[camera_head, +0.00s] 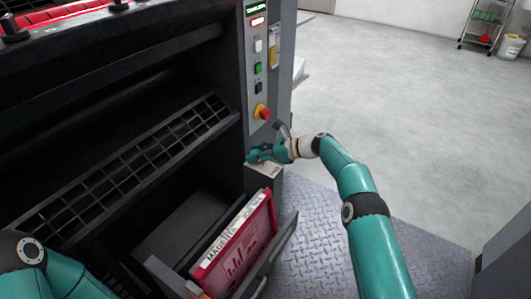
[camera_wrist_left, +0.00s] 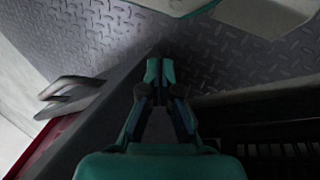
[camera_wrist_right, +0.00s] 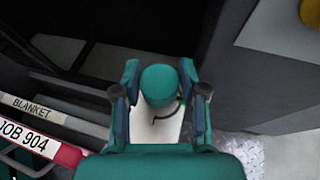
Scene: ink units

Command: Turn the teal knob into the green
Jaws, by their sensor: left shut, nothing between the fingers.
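The teal knob (camera_wrist_right: 158,86) is a round cap on a pale plate (camera_wrist_right: 154,128) in the right wrist view. My right gripper (camera_wrist_right: 160,74) is open, with one finger on each side of the knob and a small gap showing on both sides. My left gripper (camera_wrist_left: 160,72) is shut and empty in the left wrist view, over the ribbed floor.
A control panel with a red stop button (camera_head: 262,112) and a green button (camera_head: 258,69) rises just behind my right gripper. A red magenta-labelled tray (camera_head: 240,245) leans in an open bin at the front. Open grey floor (camera_head: 400,110) lies to the right.

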